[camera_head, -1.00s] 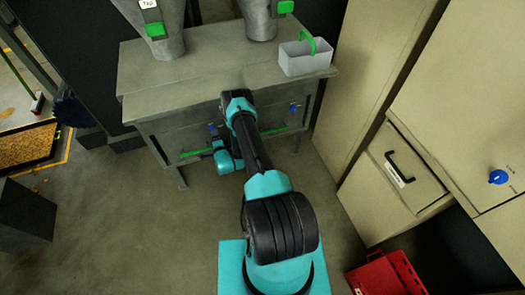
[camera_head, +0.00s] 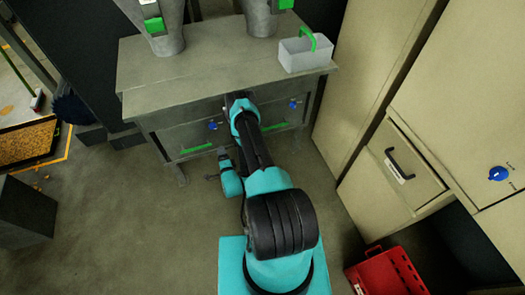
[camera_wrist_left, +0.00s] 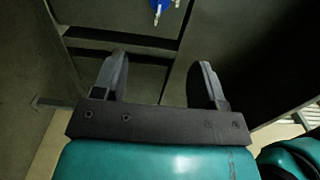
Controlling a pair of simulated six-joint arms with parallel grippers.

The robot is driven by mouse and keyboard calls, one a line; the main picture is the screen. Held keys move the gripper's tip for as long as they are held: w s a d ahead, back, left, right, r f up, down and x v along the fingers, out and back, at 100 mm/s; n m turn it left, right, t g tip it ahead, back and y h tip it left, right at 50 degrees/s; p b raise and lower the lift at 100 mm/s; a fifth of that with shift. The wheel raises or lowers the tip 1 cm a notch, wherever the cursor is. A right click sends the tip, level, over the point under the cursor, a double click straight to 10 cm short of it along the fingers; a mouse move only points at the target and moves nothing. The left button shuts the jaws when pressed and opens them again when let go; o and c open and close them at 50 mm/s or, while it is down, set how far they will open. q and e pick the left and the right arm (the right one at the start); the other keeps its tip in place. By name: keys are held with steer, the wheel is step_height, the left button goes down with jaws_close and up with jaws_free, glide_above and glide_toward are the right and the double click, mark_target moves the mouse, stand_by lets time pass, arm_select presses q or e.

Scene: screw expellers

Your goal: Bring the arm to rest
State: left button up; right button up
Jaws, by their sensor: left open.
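My left arm (camera_head: 280,225), teal and black, reaches forward from the bottom of the head view to the front of a grey workbench cabinet. Its wrist hangs folded below the benchtop. My left gripper (camera_head: 212,177) is small and partly hard to make out there, left of the wrist. In the left wrist view my left gripper (camera_wrist_left: 160,78) shows two dark fingers spread apart with nothing between them. My right gripper is not in view.
The grey cabinet (camera_head: 190,80) has green handles and blue knobs on its drawers. A light bin (camera_head: 305,58) with a green handle stands on top. A red crate (camera_head: 385,275) lies at lower right, beside beige cabinets (camera_head: 405,165).

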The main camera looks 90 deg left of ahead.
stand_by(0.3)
arm_select(q)
steer(key=w+d+f+t+h, duration=0.1)
steer(key=w+d+t+h, duration=0.15)
steer(key=w, duration=0.95)
steer(key=w+d+f+n+t+h, duration=0.1)
steer(key=w+t+h, duration=0.25)
steer(key=w, duration=0.95)
steer(key=w+d+t+h, duration=0.1)
steer(key=w+t+h, duration=0.15)
steer(key=w, duration=0.95)
steer(key=w+d+r+t+h, duration=0.1)
steer(key=w+d+r+h, duration=0.25)
steer(key=w+d, duration=0.7)
steer(key=w+d+r+h, duration=0.3)
steer(key=w+d+h, duration=0.35)
steer(key=d, duration=0.65)
steer(key=d+r+m+g+h, duration=0.1)
steer(key=d+r, duration=0.3)
steer(key=d, duration=0.5)
steer(key=s+d+r+m+g+h, duration=0.1)
steer(key=d+r+g, duration=0.2)
steer(key=d, duration=0.6)
step_height(320, 180, up, 2)
steer(key=shift+r+h, duration=0.2)
steer(key=shift+h, duration=0.15)
